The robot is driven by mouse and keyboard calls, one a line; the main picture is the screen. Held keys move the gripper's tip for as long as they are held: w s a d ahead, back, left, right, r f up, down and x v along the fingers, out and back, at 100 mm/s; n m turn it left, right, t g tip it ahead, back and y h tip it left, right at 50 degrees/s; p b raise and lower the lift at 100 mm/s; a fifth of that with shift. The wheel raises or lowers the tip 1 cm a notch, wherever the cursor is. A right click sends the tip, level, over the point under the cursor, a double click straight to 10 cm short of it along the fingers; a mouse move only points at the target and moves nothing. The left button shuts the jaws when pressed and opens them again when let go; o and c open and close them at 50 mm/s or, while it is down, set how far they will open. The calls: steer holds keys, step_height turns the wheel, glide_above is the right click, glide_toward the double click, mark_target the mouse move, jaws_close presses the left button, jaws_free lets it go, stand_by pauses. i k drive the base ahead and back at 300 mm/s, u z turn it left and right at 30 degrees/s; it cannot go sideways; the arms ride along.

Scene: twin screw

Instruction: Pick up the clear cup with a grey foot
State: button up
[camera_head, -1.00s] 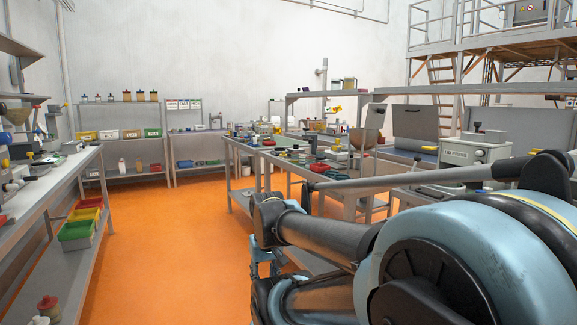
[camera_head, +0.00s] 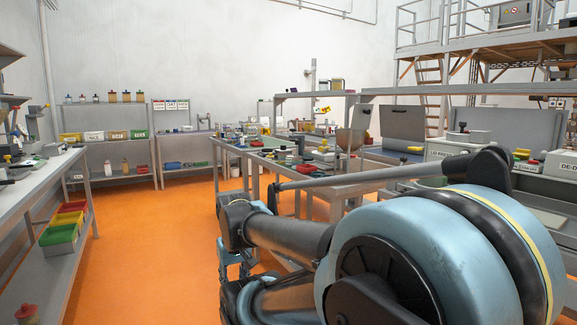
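I cannot make out a clear cup with a grey foot in the head view; the small items on the benches are too small to tell apart. My arm fills the lower right. A small light-blue part (camera_head: 234,258) hangs below the arm's dark forward joint, over the floor and in front of the middle bench. It may be my gripper; its fingers are too small and too covered to show whether they are open or hold anything.
The middle bench (camera_head: 262,168) is crowded with small items and a hopper (camera_head: 351,139). A left bench (camera_head: 52,172) has coloured bins (camera_head: 60,233) on its lower shelf. A shelf rack (camera_head: 109,142) stands at the back. The orange floor (camera_head: 150,260) between the benches is clear.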

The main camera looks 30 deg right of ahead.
mark_target(287, 157)
steer(key=i, duration=0.95)
